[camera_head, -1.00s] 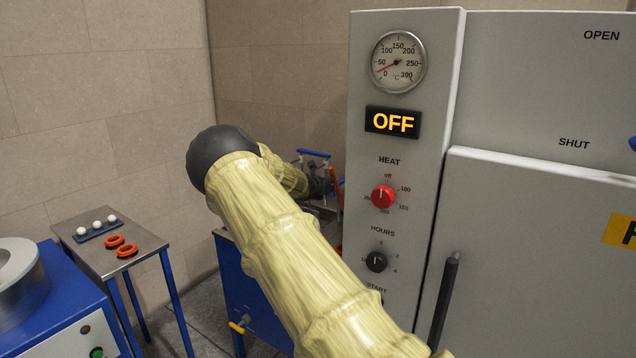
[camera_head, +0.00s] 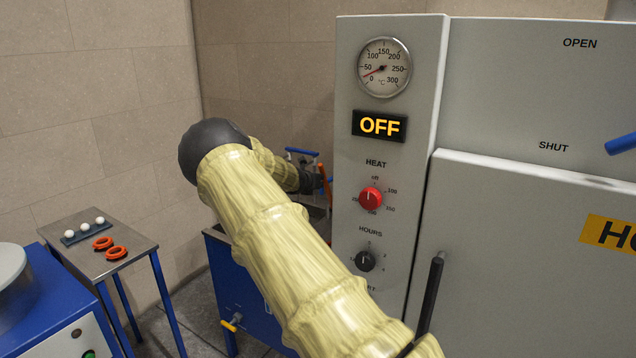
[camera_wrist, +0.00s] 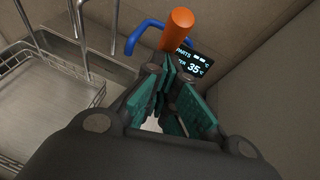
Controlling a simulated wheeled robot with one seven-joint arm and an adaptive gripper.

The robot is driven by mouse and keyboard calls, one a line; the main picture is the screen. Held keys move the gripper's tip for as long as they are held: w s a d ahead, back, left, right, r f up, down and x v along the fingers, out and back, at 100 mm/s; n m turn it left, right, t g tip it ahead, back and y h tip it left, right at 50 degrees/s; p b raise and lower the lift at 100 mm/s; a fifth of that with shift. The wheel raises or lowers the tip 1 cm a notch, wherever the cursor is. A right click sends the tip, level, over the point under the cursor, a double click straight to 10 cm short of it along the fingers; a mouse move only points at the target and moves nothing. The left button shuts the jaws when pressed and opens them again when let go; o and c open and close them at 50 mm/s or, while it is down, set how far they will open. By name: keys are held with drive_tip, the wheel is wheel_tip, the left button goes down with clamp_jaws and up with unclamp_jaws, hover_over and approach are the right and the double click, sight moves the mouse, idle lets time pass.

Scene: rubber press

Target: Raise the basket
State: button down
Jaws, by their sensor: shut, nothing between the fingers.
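The wire basket (camera_wrist: 52,112) lies at the left in the wrist view, with upright metal rods (camera_wrist: 80,35) rising near it. An orange grip (camera_wrist: 178,30) stands just beyond my gripper (camera_wrist: 174,78), whose teal-padded fingers are shut and empty. A blue handle (camera_wrist: 142,36) is left of the orange grip. The blue handle (camera_head: 302,152) and an orange lever (camera_head: 324,186) also show in the head view, behind my arm. The blue tank (camera_head: 236,284) under them is partly hidden by my arm, and the basket cannot be made out there.
A dark display (camera_wrist: 193,64) reading 35 is behind the fingers. A grey oven (camera_head: 520,250) with its screen at OFF fills the right, close to my arm. A small table (camera_head: 140,244) with white balls and orange rings stands left, beside a blue machine (camera_head: 58,310).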

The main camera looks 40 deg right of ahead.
drive_tip(key=shift+s+a+f+b, duration=0.1)
drive_tip(key=shift+s+f+b, duration=0.1)
drive_tip(key=shift+b, duration=0.3)
drive_tip(key=f+b+v, duration=0.1)
drive_tip(key=b+v, duration=0.1)
drive_tip(key=v, duration=0.4)
drive_tip(key=a+f+b+v, duration=0.1)
drive_tip(key=b+v, duration=0.1)
drive_tip(key=v, duration=0.4)
drive_tip(key=shift+s+a+f+b, duration=0.15)
drive_tip(key=shift+s+a+b, duration=0.1)
drive_tip(key=shift+b, duration=0.1)
